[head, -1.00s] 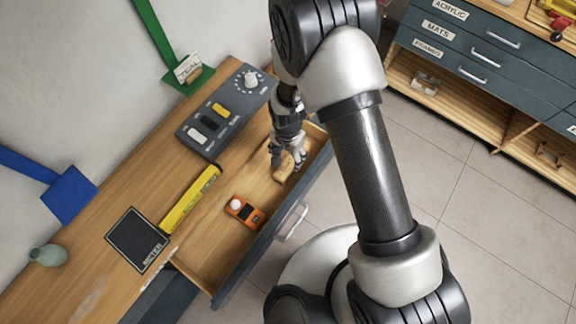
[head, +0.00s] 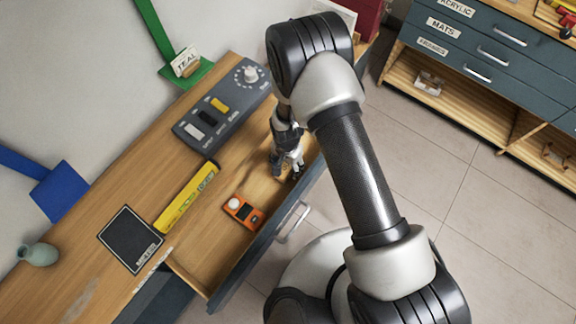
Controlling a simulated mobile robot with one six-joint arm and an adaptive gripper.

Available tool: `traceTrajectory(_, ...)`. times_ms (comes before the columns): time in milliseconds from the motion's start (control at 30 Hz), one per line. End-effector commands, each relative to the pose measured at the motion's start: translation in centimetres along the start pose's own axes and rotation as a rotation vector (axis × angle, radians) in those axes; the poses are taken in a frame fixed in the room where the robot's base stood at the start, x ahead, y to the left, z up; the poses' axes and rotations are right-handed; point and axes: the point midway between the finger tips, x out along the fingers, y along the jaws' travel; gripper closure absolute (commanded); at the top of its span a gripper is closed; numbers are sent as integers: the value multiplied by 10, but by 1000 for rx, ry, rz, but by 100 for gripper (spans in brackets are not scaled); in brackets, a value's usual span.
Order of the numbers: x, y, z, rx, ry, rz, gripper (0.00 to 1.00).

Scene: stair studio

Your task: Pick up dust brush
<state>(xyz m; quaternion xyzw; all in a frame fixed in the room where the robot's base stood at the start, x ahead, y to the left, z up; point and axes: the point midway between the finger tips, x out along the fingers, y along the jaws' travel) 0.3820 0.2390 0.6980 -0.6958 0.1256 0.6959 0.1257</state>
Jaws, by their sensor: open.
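My gripper (head: 288,172) is open and points down over the far end of the open drawer (head: 205,277). I cannot make out the dust brush clearly. A small wooden-coloured piece showed beneath the fingers in the earlier head view, but my gripper now covers most of that spot. I cannot tell whether the fingers touch anything or how high they are above the drawer floor.
An orange device (head: 243,212) lies in the drawer nearer its front corner. A yellow level (head: 188,197), a grey control panel (head: 218,117), a black panel (head: 129,238) and a green vase (head: 40,254) are on the bench. Blue cabinets (head: 500,55) stand at the right.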

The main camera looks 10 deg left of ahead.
Motion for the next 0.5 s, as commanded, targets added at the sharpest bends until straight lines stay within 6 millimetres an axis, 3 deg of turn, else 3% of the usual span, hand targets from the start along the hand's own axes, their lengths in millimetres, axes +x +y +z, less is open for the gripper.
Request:
traceTrajectory(100,-1,0,0,0,0,0,41)
traceTrajectory(500,-1,0,0,0,0,0,68)
